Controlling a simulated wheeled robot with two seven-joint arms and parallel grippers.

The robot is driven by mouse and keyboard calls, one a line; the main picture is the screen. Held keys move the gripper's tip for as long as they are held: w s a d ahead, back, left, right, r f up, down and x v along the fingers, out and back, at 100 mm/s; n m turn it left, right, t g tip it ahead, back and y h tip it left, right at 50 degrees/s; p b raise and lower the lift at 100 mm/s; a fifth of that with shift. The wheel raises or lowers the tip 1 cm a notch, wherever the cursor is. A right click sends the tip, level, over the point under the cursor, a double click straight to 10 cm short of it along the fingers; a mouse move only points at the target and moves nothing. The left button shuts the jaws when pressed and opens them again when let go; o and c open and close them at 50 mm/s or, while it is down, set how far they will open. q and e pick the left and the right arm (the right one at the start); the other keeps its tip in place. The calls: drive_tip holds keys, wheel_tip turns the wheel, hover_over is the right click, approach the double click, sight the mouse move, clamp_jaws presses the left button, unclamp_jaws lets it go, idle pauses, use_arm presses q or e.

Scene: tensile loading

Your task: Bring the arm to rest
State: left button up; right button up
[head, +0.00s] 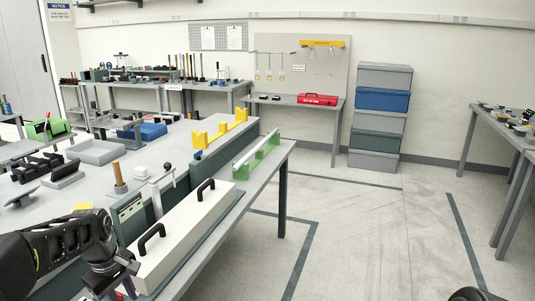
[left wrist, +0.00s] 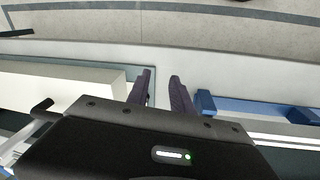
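My left arm enters the head view at the lower left, and its gripper (head: 122,278) is beside the near end of a long white cover (head: 185,232) with two black handles. In the left wrist view the two dark fingers (left wrist: 162,88) stand apart with nothing between them. The white cover (left wrist: 65,92) is to the left of the fingers there, and a blue bracket (left wrist: 207,104) is to their right. I cannot tell whether the fingers touch anything. My right gripper does not show; only a dark piece is at the bottom right edge of the head view.
The grey bench (head: 82,222) holds yellow brackets (head: 220,130), a green frame (head: 257,158), a grey tray (head: 97,152) and a wooden-handled tool (head: 118,176). Stacked bins (head: 378,100) stand by the back wall. The floor (head: 370,235) right of the bench is clear.

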use_arm(q)
drive_tip(key=w+d+f+m+t+h, duration=0.1)
drive_tip(key=w+d+f+m+t, duration=0.25)
drive_tip(key=d+f+m, duration=0.45)
drive_tip(key=s+d+f+h, duration=0.1)
drive_tip(key=s+d+f, duration=0.3)
drive_tip(key=d+f, duration=0.65)
drive_tip(key=s+d+f+m+g, duration=0.1)
drive_tip(key=s+d+f, duration=0.3)
drive_tip(key=s, duration=0.4)
drive_tip(key=s+d+f+m+g+h, duration=0.1)
drive_tip(key=s+d+f, duration=0.3)
drive_tip(key=s, duration=0.4)
drive_tip(key=s+d+f+g+h, duration=0.1)
drive_tip(key=s+d+f, duration=0.3)
drive_tip(key=s, duration=0.4)
drive_tip(key=shift+f+m+g, duration=0.4)
drive_tip(key=shift+f+g, duration=0.45)
drive_tip(key=shift+d, duration=0.1)
